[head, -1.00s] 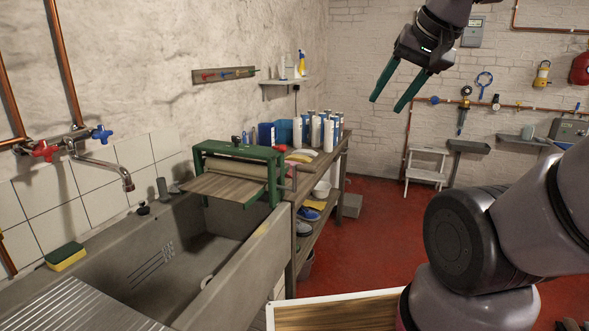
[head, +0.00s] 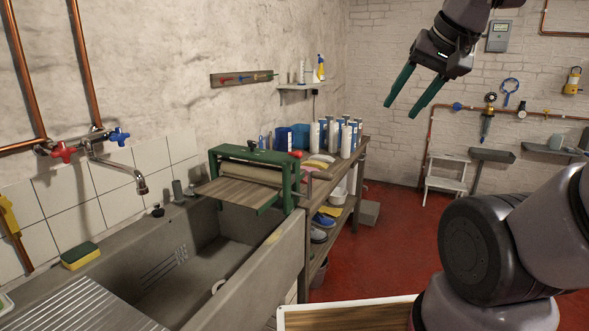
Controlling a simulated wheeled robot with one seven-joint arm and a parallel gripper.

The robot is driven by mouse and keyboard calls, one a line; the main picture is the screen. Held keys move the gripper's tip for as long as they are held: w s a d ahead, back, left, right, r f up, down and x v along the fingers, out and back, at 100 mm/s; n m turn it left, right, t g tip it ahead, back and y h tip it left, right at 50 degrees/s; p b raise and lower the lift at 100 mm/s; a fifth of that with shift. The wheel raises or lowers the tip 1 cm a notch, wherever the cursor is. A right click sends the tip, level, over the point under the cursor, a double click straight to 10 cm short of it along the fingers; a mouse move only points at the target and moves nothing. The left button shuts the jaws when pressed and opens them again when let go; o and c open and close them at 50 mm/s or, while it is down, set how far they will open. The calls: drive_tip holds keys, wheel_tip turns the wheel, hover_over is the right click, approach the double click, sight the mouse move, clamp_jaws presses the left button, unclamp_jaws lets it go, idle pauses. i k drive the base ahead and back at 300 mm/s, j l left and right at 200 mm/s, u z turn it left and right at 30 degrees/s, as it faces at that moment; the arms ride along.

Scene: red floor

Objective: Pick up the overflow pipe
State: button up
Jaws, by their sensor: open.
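A short grey upright tube (head: 178,191), which looks like the overflow pipe, stands on the back ledge of the stone sink (head: 262,262). It is left of the green-framed roller press (head: 250,157). A small black plug-like piece (head: 158,211) sits on the ledge near it. My gripper (head: 400,109) is raised at the upper right, its two green fingers apart and pointing down and left. Nothing is between them, and it is well away from the tube.
The tap (head: 125,167) reaches over the sink's back left, near the tube. A yellow-green sponge (head: 80,256) lies on the left ledge. Bottles (head: 335,136) crowd the shelf unit behind the press. Red floor (head: 400,235) is open right of the shelf unit.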

sight(179, 200)
drive_tip(key=i+l, duration=0.3)
drive_tip(key=i, duration=0.2)
drive_tip(key=u, duration=1.95)
